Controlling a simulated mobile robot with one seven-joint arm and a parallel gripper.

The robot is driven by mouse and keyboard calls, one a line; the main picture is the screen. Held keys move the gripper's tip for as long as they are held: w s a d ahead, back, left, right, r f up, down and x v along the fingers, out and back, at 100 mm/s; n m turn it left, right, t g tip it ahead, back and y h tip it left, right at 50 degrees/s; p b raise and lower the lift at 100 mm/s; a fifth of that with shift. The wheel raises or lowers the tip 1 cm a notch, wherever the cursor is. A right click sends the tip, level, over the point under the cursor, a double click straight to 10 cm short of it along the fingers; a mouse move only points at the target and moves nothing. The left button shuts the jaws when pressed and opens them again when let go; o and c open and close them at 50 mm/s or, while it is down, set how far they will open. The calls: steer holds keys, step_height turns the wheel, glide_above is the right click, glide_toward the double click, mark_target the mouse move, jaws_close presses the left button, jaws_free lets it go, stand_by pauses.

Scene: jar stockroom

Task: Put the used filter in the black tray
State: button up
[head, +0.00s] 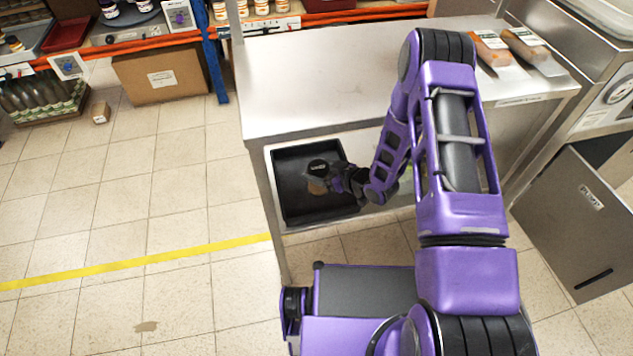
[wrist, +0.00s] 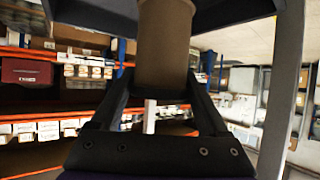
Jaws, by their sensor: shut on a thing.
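The black tray (head: 297,205) sits on the lower shelf of the steel table, left of my arm. My gripper (head: 330,181) reaches in over the tray from the right. It is shut on the used filter, a tan-brown cylinder (wrist: 165,45) standing between the two fingers in the wrist view. In the head view a little of the brown filter (head: 317,187) shows below a round dark top, inside the tray's outline. The fingers partly hide it. I cannot tell whether its underside touches the tray floor.
The steel tabletop (head: 310,85) lies above the tray, close over my forearm. Two packaged items (head: 515,50) lie at its back right. A steel panel (head: 575,225) stands at right. A cardboard box (head: 160,75) is on the floor by the shelving.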

steer(key=shift+f+b, duration=0.4)
steer(key=shift+f, duration=2.1)
steer(key=o, duration=1.4)
steer(key=shift+f, duration=0.15)
steer(key=p+v, duration=0.1)
steer(key=v, duration=1.1)
steer(key=shift+p, duration=0.35)
